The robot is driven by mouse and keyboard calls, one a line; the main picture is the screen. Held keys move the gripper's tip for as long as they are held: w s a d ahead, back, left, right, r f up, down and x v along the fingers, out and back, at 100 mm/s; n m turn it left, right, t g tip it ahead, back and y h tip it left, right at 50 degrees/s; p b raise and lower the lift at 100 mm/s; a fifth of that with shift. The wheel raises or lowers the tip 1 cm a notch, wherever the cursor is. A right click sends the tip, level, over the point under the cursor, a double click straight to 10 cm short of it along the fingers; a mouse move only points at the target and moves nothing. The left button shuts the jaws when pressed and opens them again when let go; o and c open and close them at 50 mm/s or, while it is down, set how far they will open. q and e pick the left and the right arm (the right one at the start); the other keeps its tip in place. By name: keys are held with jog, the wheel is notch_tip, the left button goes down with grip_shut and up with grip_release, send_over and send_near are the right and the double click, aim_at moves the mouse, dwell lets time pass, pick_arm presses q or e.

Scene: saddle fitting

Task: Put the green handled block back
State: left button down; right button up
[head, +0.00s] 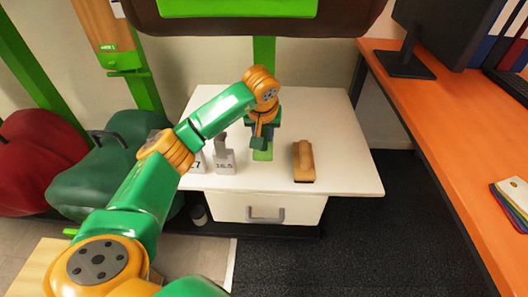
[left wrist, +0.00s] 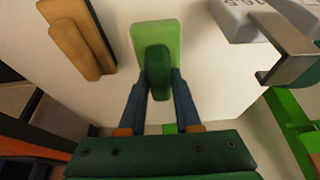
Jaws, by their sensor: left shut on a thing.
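The green handled block has a light green base (head: 262,155) and a darker green handle. In the head view it is at the middle of the white table, below my left gripper (head: 262,138), which hides much of it. In the left wrist view the light green base (left wrist: 155,38) and dark green handle (left wrist: 158,72) are clear. My left gripper's blue fingers (left wrist: 159,100) are shut on the handle, one on each side. I cannot tell whether the base touches the table. My right gripper is in neither view.
A tan wooden block (head: 303,162) lies to the right on the white table (head: 345,170). Grey numbered blocks (head: 225,160) stand left of the green one. Table space behind the wooden block is clear. An orange desk (head: 440,130) is at the right.

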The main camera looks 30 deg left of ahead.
aim_at(264, 152)
pick_arm(q)
jog(key=f, duration=0.5)
jog(key=shift+s+d+f+b, duration=0.15)
jog(key=shift+s+f+b, duration=0.05)
jog(key=shift+b, duration=0.2)
jog(key=shift+w+f, duration=0.1)
jog(key=shift+f, duration=0.2)
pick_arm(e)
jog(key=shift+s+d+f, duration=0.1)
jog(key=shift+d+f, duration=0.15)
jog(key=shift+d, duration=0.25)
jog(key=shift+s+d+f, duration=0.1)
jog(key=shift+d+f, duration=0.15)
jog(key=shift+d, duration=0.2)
